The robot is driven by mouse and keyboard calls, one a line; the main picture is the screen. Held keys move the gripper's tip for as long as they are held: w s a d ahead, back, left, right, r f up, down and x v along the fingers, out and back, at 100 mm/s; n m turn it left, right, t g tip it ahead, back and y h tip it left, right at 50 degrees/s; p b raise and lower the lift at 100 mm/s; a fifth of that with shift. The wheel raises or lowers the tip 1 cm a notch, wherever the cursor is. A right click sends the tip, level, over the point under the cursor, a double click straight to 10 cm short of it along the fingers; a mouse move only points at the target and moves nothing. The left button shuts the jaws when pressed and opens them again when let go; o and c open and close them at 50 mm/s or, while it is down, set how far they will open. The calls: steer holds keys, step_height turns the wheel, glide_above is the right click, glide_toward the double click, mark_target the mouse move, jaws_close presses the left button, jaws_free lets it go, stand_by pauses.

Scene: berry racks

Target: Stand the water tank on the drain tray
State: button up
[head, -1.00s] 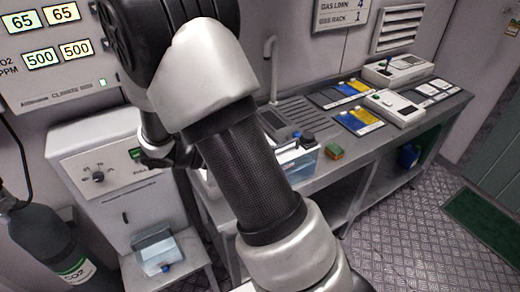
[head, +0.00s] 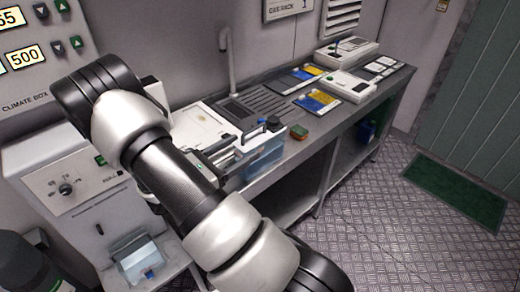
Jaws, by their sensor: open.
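A clear, blue-tinted water tank (head: 263,161) with a dark cap stands at the front edge of the metal bench. The ribbed drain tray (head: 268,104) lies behind it, beside the sink. My gripper (head: 262,138) is open at the top of this tank, partly hidden by my arm. I cannot tell whether its fingers touch the tank. A second clear container (head: 140,262) with a blue cap sits low at the left, below the white machine.
A tap (head: 230,65) rises at the back. The floor at right is clear around a green mat (head: 456,190).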

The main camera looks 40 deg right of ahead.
mark_target(260, 141)
steer(key=d, duration=0.2)
steer(key=shift+d, duration=0.35)
steer(key=d, duration=0.2)
steer(key=d+f, duration=0.1)
steer(key=d, duration=0.1)
steer(key=shift+s+d, duration=0.1)
steer(key=shift+d, duration=0.5)
steer(key=c, duration=1.7)
jaws_close()
steer(key=shift+r, duration=0.1)
